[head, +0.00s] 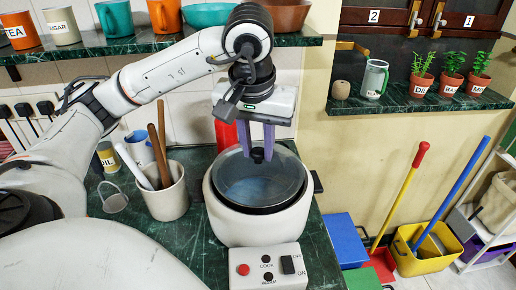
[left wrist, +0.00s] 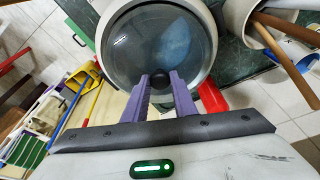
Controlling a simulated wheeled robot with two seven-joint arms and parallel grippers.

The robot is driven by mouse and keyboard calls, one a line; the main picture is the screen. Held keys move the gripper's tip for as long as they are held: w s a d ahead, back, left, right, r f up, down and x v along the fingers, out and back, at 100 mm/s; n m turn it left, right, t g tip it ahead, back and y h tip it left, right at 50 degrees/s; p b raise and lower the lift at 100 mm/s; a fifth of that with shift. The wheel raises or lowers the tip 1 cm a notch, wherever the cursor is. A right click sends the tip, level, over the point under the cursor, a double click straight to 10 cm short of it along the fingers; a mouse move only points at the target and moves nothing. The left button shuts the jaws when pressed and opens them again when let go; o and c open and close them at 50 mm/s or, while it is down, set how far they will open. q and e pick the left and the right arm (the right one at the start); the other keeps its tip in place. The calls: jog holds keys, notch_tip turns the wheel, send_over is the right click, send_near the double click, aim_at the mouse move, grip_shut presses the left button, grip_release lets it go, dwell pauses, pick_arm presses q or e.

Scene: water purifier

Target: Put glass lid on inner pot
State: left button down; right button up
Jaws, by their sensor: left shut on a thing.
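The inner pot sits in a white round cooker (head: 258,228) on the green marble counter; its dark rim shows, its inside is covered. The glass lid (head: 258,185), clear with a dark rim and a black knob, lies over the pot opening. It also shows in the left wrist view (left wrist: 155,45). My left gripper (head: 257,152) points down at the lid with its purple fingers on either side of the black knob, shut on it. In the left wrist view the knob sits between the fingertips (left wrist: 160,80). I cannot tell whether the lid fully rests on the rim. My right gripper is not in view.
A beige utensil holder (head: 166,198) with wooden tools stands left of the cooker. A red object (head: 226,134) stands behind it. A shelf (head: 130,46) with mugs and bowls hangs above. A yellow bucket (head: 425,255) and brooms stand on the floor at right.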

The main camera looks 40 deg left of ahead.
aim_at(258, 153)
pick_arm(q)
jog(key=shift+f+b, duration=0.4)
jog(key=shift+b, duration=0.05)
dwell(0.6)
jog(key=c, duration=0.9)
grip_release()
jog(key=shift+r, duration=0.15)
notch_tip(258, 153, up, 7)
jog(key=p, duration=0.5)
dwell(0.3)
